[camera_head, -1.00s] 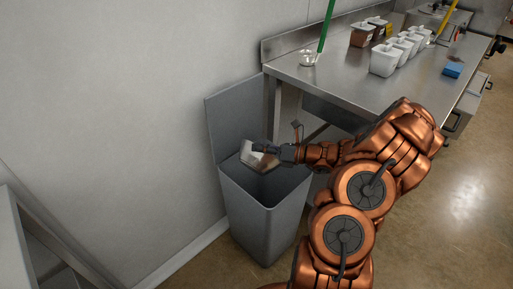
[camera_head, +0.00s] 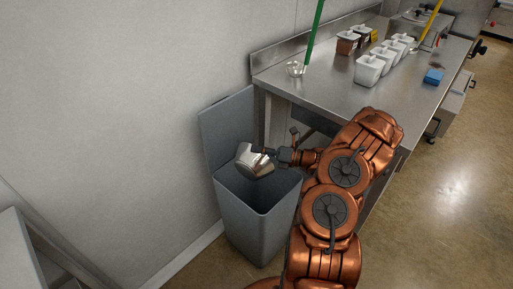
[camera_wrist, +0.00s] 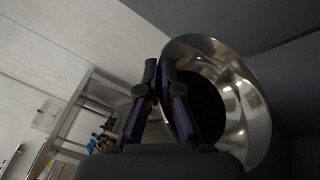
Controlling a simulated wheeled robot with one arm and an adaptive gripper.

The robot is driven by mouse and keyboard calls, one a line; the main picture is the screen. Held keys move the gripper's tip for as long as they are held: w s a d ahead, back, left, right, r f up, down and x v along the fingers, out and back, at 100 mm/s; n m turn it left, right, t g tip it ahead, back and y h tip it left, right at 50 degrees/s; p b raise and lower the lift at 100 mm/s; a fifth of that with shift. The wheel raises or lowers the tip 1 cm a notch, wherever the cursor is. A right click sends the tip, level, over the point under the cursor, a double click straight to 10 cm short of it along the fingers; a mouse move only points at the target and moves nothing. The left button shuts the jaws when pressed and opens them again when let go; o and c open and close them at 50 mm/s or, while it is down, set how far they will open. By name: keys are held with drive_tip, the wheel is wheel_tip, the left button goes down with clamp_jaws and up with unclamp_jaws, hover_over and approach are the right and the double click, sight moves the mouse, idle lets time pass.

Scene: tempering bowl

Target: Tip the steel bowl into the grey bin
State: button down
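The steel bowl (camera_head: 250,163) is tilted on its side over the open mouth of the grey bin (camera_head: 254,215). My gripper (camera_head: 270,156) is at the bowl's right side. In the wrist view my gripper's fingers (camera_wrist: 158,100) are on either side of the bowl's near wall, and the bowl (camera_wrist: 250,105) stays with them. A dark round area fills the middle of the bowl's inside; I cannot tell whether it is contents or the bare bottom. The bin's lid stands up at the back. The inside of the bin is dark, and its bottom is hidden.
A steel table (camera_head: 330,92) stands behind and right of the bin. The wall is close behind the bin. Open floor lies at the right.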

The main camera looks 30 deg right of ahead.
drive_tip(key=w+d+m+t, duration=0.3)
drive_tip(key=d+m+t, duration=0.1)
drive_tip(key=d+m, duration=0.6)
drive_tip(key=shift+w+d+f+m+t+h+b, duration=0.3)
drive_tip(key=shift+w+m+b, duration=0.1)
drive_tip(key=shift+m, duration=0.6)
idle(2.4)
